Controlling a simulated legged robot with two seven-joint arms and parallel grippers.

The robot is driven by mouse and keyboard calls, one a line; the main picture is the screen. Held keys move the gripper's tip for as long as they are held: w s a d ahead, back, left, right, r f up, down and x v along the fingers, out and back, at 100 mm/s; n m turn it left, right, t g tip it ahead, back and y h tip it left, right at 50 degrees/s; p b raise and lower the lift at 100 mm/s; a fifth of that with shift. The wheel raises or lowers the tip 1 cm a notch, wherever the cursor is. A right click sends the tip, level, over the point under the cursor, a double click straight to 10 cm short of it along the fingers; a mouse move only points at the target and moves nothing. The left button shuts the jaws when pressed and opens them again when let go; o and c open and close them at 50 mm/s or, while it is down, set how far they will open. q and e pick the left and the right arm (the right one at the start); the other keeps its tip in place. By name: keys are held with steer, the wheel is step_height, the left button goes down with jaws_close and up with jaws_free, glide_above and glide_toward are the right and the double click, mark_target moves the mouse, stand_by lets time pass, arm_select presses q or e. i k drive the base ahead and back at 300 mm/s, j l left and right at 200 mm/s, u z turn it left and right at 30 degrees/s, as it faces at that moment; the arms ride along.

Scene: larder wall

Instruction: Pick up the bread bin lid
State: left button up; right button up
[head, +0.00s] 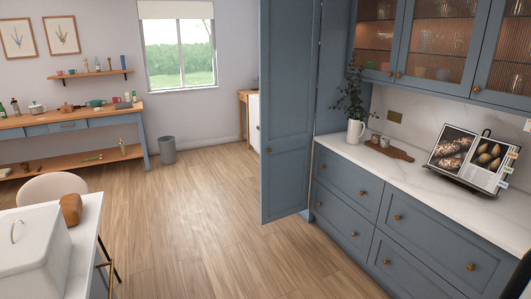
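A white bread bin (30,283) stands on a white-topped table at the lower left of the head view, cut off by the picture's edges. Its white lid (38,238) appears to be on it, with a pale loop handle (17,231) on top. The seam between lid and bin is hard to make out. A brown loaf (71,209) is beside the bin, at its far right corner. Neither of my grippers is in view.
The table (86,240) has a narrow bare strip right of the bin. A pale chair (50,187) stands behind it. The wooden floor (200,225) is open in the middle. A tall blue cupboard door (288,110) stands open. Blue drawers (410,225) line the right.

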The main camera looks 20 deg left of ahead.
mark_target(27, 237)
steer(key=i+u, duration=0.15)
steer(key=u, duration=0.3)
steer(key=i+u, duration=0.15)
steer(key=u, duration=0.3)
steer(key=i+l+u, duration=0.1)
steer(key=u, duration=0.35)
steer(key=i+l+u, duration=0.15)
steer(key=u, duration=0.3)
steer(key=i+l+u, duration=0.1)
steer(key=u, duration=0.35)
steer(key=l+u, duration=0.25)
steer(key=u, duration=0.2)
steer(key=i+l, duration=0.05)
